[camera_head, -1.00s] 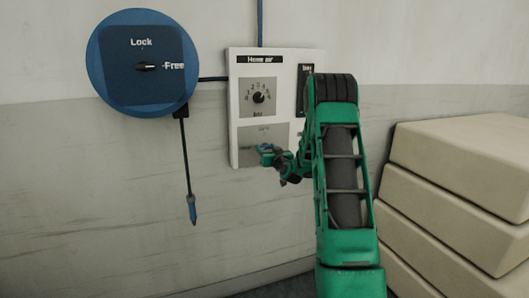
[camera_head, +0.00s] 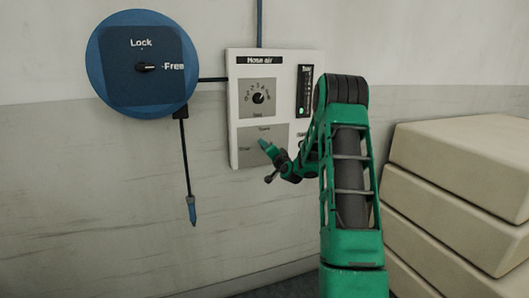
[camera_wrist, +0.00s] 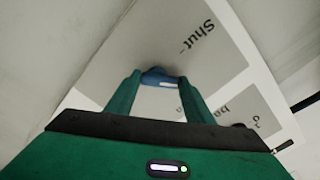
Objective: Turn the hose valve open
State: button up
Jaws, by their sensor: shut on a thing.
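The hose valve is a small blue handle (camera_wrist: 155,74) on the lower grey plate of the white "Hose air" panel (camera_head: 234,105). In the wrist view the two green fingers of my gripper (camera_wrist: 160,79) are closed around the handle, one on each side. In the head view my gripper (camera_head: 266,146) reaches the plate from the lower right and hides most of the handle. The plate has one label above the gripper and one to its left. "Shut" reads clearly in the wrist view (camera_wrist: 196,40). The handle's exact angle is hard to tell.
A dial (camera_head: 258,98) and a dark vertical gauge (camera_head: 304,91) sit higher on the panel. A blue round reel (camera_head: 141,100) marked "Lock" and "Free" hangs left, with a hose and blue nozzle (camera_head: 192,210) below. Stacked cream slabs (camera_head: 455,190) stand at the right.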

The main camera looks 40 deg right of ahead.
jog(key=shift+s+d+f+m, duration=0.1)
jog(key=shift+m, duration=1.7)
jog(key=shift+s+d+f+m, duration=0.1)
jog(key=shift+m, duration=1.7)
jog(key=o, duration=1.1)
jog(key=shift+w, duration=0.1)
jog(key=shift+r, duration=0.1)
jog(key=v, duration=1)
jog(key=shift+s+a, duration=0.15)
jog(key=shift+s, duration=0.15)
